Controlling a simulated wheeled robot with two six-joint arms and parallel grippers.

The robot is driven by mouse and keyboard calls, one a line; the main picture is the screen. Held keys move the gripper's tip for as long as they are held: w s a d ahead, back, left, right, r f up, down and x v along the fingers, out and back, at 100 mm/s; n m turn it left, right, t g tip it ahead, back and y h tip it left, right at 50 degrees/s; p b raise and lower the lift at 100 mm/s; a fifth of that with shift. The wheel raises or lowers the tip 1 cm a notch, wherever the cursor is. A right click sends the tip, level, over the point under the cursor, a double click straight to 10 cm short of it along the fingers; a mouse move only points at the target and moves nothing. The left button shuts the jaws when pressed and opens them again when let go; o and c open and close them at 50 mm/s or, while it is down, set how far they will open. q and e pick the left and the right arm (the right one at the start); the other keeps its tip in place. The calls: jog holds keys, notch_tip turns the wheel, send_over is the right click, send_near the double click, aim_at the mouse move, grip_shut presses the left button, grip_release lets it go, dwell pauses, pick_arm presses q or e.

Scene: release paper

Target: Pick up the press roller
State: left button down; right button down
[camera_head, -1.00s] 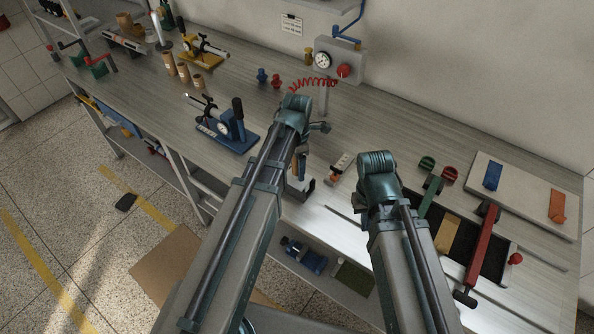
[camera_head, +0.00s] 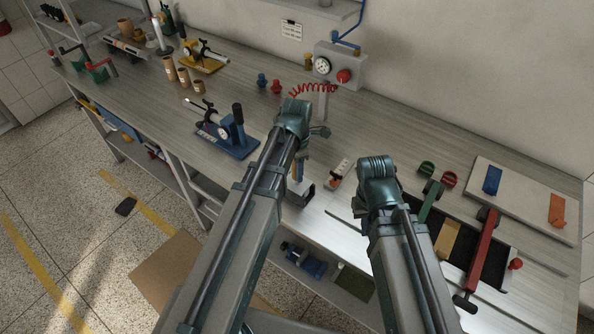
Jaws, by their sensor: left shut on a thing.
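The press roller appears to be the piece with an orange-brown handle (camera_head: 298,169) and a dark, bracket-like lower end (camera_head: 301,193), under my left wrist near the table's front edge. My left gripper (camera_head: 300,160) is at its handle and shut on it. My left arm hides part of the piece, and I cannot tell whether its lower end touches the table. My right wrist (camera_head: 376,168) is above the table to the right, apart from the roller. Its fingers are hidden behind my own arm.
A small white and orange item (camera_head: 340,174) lies between my wrists. A blue-based device (camera_head: 228,138) stands to the left. A dark tray (camera_head: 487,258) with a red bar (camera_head: 483,250) and a pale board (camera_head: 525,195) are to the right. The table (camera_head: 420,145) behind my right wrist is clear.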

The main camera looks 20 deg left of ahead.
pick_arm(q)
notch_tip(320, 180, up, 10)
jog(key=p, duration=0.9)
jog(key=shift+p, duration=0.3)
